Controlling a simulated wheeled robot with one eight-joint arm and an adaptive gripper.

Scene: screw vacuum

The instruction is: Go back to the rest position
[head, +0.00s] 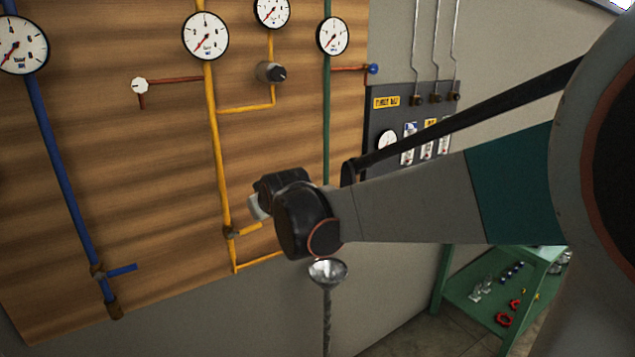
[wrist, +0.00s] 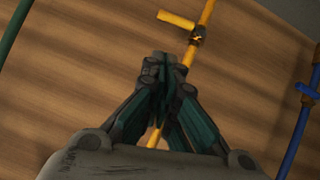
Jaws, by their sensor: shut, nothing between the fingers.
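My gripper (wrist: 162,70) shows in the wrist view with its dark fingers together and nothing between them. It is in front of the wooden board (wrist: 85,85), over the yellow pipe (wrist: 205,18). In the head view my arm reaches in from the right. Its wrist is in front of the lower part of the board (head: 150,215), beside the yellow pipe (head: 214,150). The fingers are mostly hidden there behind the wrist. I cannot tell whether the gripper touches the pipe.
Blue (head: 62,175) and green (head: 327,120) pipes with round gauges (head: 205,36) run down the board. A metal funnel (head: 327,271) stands just below my wrist. A dark panel (head: 383,120) with switches is behind my arm. A green table (head: 470,300) with small parts stands at lower right.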

